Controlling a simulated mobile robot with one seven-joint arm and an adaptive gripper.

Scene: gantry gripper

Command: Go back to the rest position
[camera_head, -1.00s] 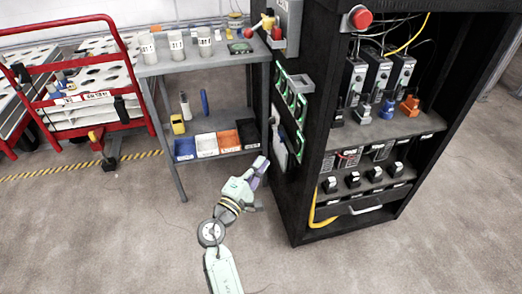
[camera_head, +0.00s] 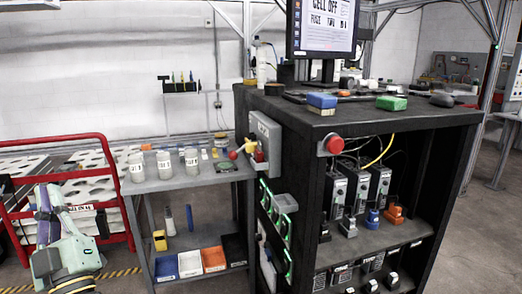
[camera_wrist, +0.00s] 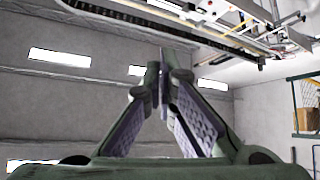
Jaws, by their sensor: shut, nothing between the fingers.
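My gripper (camera_head: 45,215) is at the lower left of the head view, pointing up, in front of the red cart. In the wrist view my gripper (camera_wrist: 161,75) has its two fingers meeting at the tips, with nothing between them. No loose object is near the fingertips.
A red cart (camera_head: 75,140) stands behind my gripper. A grey table (camera_head: 180,182) with cups and a lower shelf of bins is right of it. A black cabinet (camera_head: 300,150) carries a monitor (camera_head: 325,28) and a red button (camera_head: 334,144).

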